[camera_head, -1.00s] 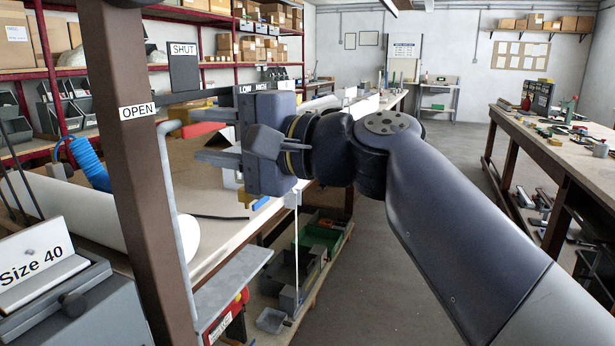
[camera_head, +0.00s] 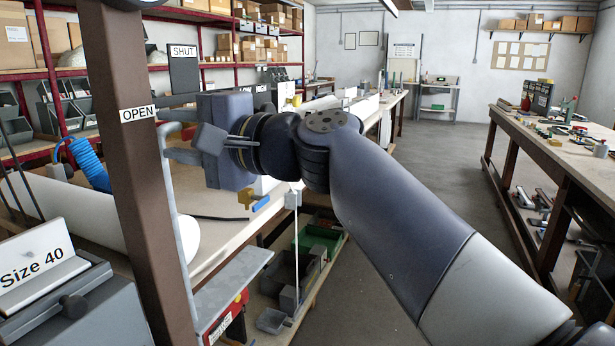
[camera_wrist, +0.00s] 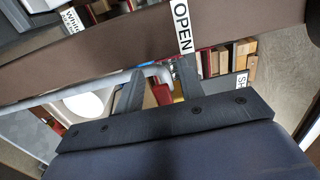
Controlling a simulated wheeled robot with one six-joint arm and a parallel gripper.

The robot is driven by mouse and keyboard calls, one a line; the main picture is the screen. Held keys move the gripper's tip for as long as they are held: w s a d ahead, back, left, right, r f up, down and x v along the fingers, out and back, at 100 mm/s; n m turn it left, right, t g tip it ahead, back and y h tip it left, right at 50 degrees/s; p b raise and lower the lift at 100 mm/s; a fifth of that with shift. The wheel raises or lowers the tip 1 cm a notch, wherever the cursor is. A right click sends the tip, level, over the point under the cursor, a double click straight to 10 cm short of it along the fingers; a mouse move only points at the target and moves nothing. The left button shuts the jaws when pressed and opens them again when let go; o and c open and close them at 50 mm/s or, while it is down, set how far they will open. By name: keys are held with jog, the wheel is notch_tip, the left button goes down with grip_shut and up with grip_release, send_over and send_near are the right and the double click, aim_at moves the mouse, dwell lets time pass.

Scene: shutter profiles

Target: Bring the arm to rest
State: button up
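My gripper (camera_head: 167,135) is at the end of my raised arm, just right of the brown post with the OPEN label (camera_head: 138,113). Its two fingers point left toward the post and stand apart, with nothing seen clamped between them. In the wrist view my gripper (camera_wrist: 160,82) also shows spread fingers. A bent grey bar (camera_head: 178,220) runs down beside the post, and its top lies close to the fingertips. It also shows in the wrist view (camera_wrist: 152,72) near the fingers. I cannot tell whether they touch it.
A SHUT sign (camera_head: 183,51) stands behind the post. A workbench (camera_head: 225,262) with a white roll lies below my gripper. A Size 40 block (camera_head: 32,268) is at the lower left. Another bench (camera_head: 560,150) is at the right, with open floor (camera_head: 430,200) between.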

jog(key=shift+w+a+r+p, duration=0.25)
jog(key=shift+a+r+p, duration=0.1)
jog(key=shift+a+p, duration=0.2)
jog(key=shift+d+r+m+p, duration=0.15)
jog(key=shift+r+m+p, duration=0.3)
jog(key=shift+m+p, duration=0.75)
jog(key=shift+f, duration=0.15)
